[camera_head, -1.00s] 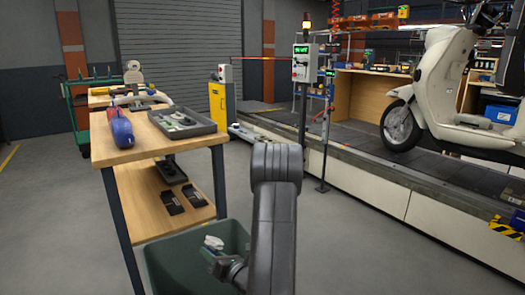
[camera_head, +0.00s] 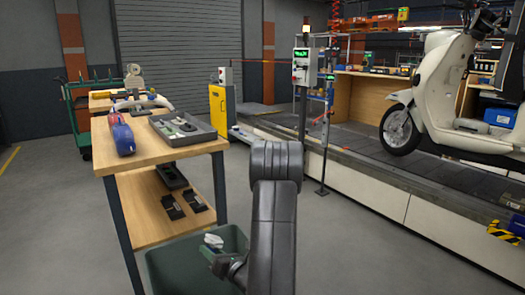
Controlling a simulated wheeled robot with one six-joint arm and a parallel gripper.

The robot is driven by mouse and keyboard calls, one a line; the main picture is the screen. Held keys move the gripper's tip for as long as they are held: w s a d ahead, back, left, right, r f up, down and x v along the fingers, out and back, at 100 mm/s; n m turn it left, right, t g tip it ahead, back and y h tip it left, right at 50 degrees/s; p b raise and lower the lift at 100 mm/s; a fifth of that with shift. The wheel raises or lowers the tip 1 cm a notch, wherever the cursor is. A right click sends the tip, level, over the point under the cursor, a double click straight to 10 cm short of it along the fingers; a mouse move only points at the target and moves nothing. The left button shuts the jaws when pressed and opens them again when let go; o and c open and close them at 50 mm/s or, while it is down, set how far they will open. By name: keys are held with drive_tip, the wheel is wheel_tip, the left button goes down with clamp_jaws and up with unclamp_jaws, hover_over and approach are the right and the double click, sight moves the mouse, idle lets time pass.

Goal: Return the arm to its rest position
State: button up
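My arm rises from the bottom centre of the head view and bends over at the top. Its wrist end shows at the lower left of the arm, where my gripper (camera_head: 222,260) sits over the dark green bin (camera_head: 172,268). The gripper is small and partly hidden behind my arm, so I cannot tell whether its fingers are open or shut. A small white item (camera_head: 213,241) shows by the gripper, inside the bin's outline; I cannot tell whether the gripper touches it.
A wooden workbench (camera_head: 150,152) stands left of my arm, with a grey tray (camera_head: 205,134) and a blue-red tool (camera_head: 122,135) on top. Black parts lie on its lower shelf (camera_head: 150,215). A conveyor (camera_head: 345,165) carrying a cream scooter (camera_head: 440,85) runs along the right. Floor between is clear.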

wheel_tip(320, 180, down, 5)
drive_tip(key=b, duration=0.4)
wheel_tip(320, 180, up, 6)
drive_tip(key=p, duration=0.3)
drive_tip(key=shift+f, duration=0.2)
